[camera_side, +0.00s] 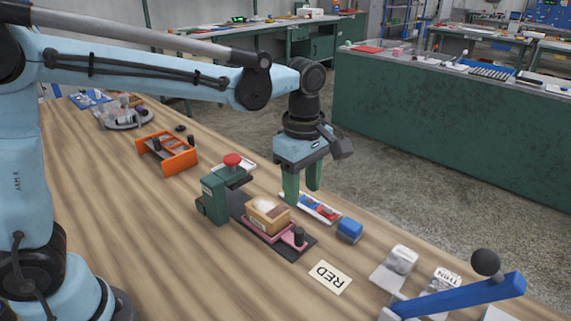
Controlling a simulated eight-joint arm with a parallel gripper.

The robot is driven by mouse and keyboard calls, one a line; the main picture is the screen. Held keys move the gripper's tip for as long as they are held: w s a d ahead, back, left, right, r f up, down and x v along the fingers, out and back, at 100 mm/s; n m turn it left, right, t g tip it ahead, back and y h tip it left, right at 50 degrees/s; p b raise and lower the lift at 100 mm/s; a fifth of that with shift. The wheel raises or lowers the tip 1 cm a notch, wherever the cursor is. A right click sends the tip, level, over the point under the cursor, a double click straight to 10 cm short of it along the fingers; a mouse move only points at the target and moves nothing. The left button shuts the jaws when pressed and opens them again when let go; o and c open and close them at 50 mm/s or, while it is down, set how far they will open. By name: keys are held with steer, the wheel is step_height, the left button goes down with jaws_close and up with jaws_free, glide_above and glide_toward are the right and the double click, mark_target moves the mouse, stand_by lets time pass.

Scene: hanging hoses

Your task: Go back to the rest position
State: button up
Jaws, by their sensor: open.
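My gripper (303,182) points down on the end of my blue arm, with its two green fingers apart and nothing seen between them. It hangs over the far side of the wooden table, behind a tan box (267,214). The box sits in a pink holder (279,234) on a dark base plate.
A green stand with a red knob (232,160) rises left of the box. An orange rack (166,153) stands farther left. The near table (180,270) is clear.

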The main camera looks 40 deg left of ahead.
steer(key=s+a+m+t, duration=0.7)
steer(key=s+a+m, duration=0.3)
steer(key=m, duration=0.7)
steer(key=shift+s+a+f+m, duration=0.15)
steer(key=shift+s+a+m, duration=0.1)
steer(key=shift+a+m, duration=0.2)
